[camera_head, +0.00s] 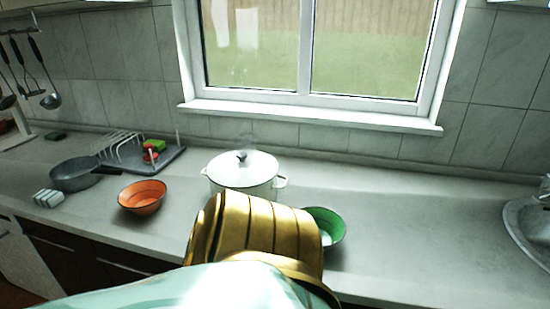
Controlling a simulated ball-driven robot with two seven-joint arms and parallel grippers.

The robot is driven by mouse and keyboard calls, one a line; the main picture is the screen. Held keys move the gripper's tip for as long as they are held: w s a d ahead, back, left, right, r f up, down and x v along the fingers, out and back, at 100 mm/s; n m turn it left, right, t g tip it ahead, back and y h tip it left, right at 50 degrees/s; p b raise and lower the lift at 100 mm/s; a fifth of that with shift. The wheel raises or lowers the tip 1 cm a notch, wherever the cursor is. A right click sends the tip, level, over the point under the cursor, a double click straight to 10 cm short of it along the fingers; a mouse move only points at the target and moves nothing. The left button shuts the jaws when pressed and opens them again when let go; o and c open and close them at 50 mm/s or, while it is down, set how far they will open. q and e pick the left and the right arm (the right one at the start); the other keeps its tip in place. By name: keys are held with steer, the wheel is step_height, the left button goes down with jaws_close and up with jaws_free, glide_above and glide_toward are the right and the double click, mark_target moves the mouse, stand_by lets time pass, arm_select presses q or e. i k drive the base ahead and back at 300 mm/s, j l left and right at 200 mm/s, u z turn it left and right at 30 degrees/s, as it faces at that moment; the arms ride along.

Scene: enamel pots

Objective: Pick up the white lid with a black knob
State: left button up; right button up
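The white lid (262,168) lies on a white enamel pot (211,187) at the back middle of the counter, below the window. Its black knob (241,156) stands up near the lid's centre. The pot has a handle on its right side, and its front is partly hidden by a gold and pale green arm part of mine. That arm part rises from the bottom of the view, in front of the pot. Neither of my grippers shows, so I cannot see where they are relative to the lid.
An orange bowl (142,196), a grey pan (75,174) and a dish rack (122,149) stand to the left. A green bowl (326,224) sits right of the pot, partly hidden by my arm. The counter (430,230) is clear up to the sink (530,228).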

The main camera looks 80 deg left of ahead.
mark_target(218, 171)
steer(key=k+u, duration=0.1)
steer(key=u, duration=2.75)
steer(key=i+j+z, duration=0.15)
steer(key=z, duration=0.3)
steer(key=i+j+z, duration=0.2)
steer(key=z, duration=0.3)
